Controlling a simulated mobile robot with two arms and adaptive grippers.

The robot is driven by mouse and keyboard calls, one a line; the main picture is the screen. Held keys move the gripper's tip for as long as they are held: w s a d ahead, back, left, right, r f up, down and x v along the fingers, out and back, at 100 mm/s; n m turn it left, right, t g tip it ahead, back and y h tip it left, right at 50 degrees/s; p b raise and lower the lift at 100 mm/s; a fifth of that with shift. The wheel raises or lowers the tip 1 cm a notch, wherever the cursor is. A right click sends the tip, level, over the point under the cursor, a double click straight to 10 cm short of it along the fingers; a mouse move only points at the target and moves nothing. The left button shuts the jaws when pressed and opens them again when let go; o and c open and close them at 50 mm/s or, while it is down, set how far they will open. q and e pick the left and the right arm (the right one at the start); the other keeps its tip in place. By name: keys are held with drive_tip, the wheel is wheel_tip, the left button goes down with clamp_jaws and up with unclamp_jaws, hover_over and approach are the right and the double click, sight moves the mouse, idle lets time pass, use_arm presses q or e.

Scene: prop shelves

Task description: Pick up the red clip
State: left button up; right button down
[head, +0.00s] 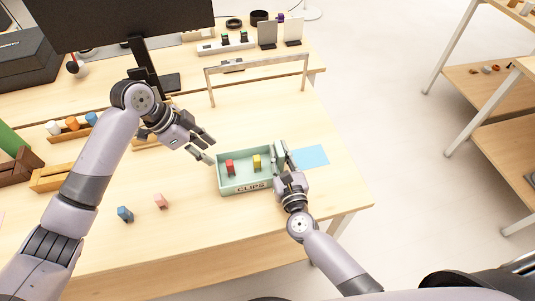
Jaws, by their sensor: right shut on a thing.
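The red clip (230,167) stands in the left part of a pale green tray labelled "CLIPS" (225,187). A yellow clip (257,162) stands in the same tray, to the right of the red one. My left gripper (210,149) is open and empty, above and just left of the tray's back left corner, apart from the red clip. My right gripper (280,154) is shut on the tray's right wall. The gripper hides part of that wall.
A blue clip (125,214) and a pink clip (161,201) lie on the table left of the tray. A blue sheet (312,156) lies to its right. Wooden holders (60,177) are at the left. The table front is clear.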

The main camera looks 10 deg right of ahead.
use_arm(q)
drive_tip(key=d+r+y, duration=0.3)
drive_tip(key=d+y, duration=0.1)
drive_tip(key=d, duration=0.1)
drive_tip(key=y, duration=0.2)
hover_over(229, 162)
wheel_tip(229, 162, down, 6)
drive_tip(key=shift+s+a+r, duration=0.1)
drive_tip(key=shift+s+r, duration=0.05)
drive_tip(key=shift+r, duration=0.1)
drive_tip(key=shift+f, duration=2.9)
drive_tip(key=shift+c, duration=0.5)
clamp_jaws()
